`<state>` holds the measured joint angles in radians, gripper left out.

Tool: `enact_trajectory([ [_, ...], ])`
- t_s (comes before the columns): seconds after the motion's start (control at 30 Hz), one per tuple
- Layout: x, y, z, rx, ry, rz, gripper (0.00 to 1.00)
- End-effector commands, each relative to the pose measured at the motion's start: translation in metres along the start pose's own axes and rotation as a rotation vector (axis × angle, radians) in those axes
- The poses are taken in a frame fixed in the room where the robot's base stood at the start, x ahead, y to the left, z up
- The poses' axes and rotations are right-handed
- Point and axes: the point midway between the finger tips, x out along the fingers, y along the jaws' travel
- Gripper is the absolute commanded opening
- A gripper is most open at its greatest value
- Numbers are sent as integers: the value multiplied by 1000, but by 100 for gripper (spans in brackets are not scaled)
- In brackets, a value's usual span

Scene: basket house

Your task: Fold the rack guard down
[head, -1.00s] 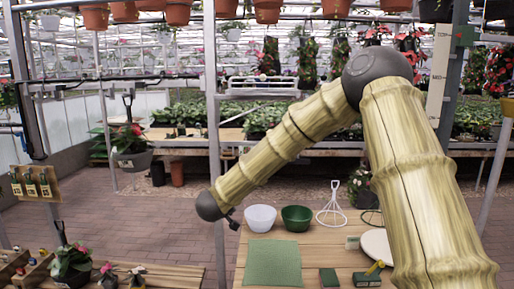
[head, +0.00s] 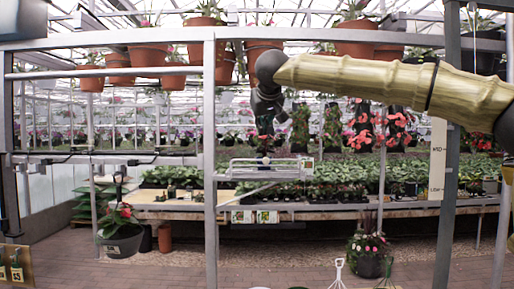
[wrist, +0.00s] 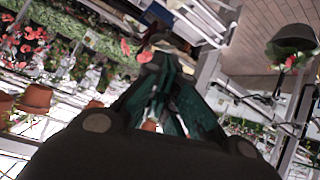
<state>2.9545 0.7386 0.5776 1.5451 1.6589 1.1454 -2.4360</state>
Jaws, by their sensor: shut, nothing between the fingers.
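What looks like the rack guard is a white railed frame (head: 265,175) right of the grey upright post in the head view. It sticks out level to the right, with a thin slanted bar under it. My gripper (head: 266,140) hangs from the end of my arm, pointing down just above the guard's middle. I cannot tell whether it touches the guard. In the wrist view the dark green fingers (wrist: 160,70) are close together with nothing held. A pale railed piece (wrist: 205,18) at the top may be the guard, but it is partly cut off.
A grey post (head: 210,130) and an overhead beam (head: 120,40) frame the guard. Terracotta pots (head: 262,55) hang from above near my arm. A hanging planter (head: 121,238) is at left, and plant benches (head: 350,211) stand behind.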

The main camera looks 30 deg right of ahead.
Motion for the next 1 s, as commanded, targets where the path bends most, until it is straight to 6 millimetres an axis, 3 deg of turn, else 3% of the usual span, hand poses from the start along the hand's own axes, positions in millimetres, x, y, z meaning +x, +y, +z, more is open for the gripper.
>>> enact_trajectory([
  [0.3,0,-3,-1,-2,2,-3,0],
  [0.47,10,-3,-2,-3,0,-3,0],
  [1.0,86,-1,-2,-1,-1,0,0],
])
